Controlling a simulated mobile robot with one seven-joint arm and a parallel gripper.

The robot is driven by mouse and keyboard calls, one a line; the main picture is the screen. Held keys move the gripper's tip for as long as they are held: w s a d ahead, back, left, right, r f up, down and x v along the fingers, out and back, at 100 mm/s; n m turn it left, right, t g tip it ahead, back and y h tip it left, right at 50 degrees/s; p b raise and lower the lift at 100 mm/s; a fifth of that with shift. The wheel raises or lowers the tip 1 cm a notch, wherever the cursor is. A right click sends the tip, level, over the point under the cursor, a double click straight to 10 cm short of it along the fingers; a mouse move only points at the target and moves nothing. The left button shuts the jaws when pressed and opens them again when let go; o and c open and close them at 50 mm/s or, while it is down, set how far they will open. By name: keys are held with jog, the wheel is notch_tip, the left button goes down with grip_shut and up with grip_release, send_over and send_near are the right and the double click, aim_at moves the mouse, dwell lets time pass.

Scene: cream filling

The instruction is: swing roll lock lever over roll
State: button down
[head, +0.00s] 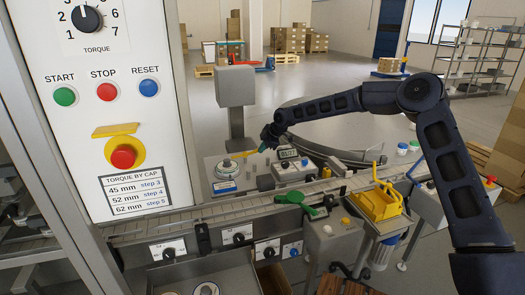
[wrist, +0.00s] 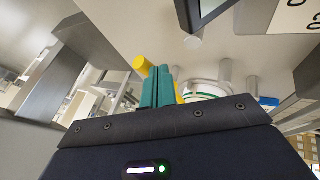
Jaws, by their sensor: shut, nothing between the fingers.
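The roll (head: 226,168) is a white disc lying flat on a grey station at the foot of a grey column. It also shows in the wrist view (wrist: 207,88), just right of my fingers. A yellow lever (head: 243,155) reaches from beside the roll toward my gripper (head: 263,148). In the wrist view a yellow round end (wrist: 143,63) shows left of my green fingers (wrist: 158,86), and more yellow shows right of them. The fingers are shut together with nothing between them, in front of the lever and close to it. Whether they touch it I cannot tell.
A grey box on a column (head: 235,88) stands behind the roll. A small display unit (head: 287,155) is right of my gripper. A conveyor (head: 240,208) runs in front, with a green paddle (head: 300,205) and a yellow fixture (head: 377,203). A control panel (head: 105,130) stands left.

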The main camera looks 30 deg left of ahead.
jog(key=shift+w+a, duration=0.5)
jog(key=shift+w, duration=0.3)
jog(key=shift+w+a, duration=0.2)
jog(key=shift+a, duration=0.05)
jog(key=shift+w+r, duration=0.1)
jog(key=d, duration=0.1)
jog(key=s+d, duration=0.1)
jog(key=d+r, duration=0.1)
jog(key=shift+s+d, duration=0.25)
jog(key=shift+d, duration=0.15)
jog(key=v, duration=0.3)
jog(key=w+v, duration=0.1)
jog(key=v, duration=0.5)
jog(key=shift+w+d+r, duration=0.1)
jog(key=shift+w+r, duration=0.2)
jog(key=shift+w, duration=0.1)
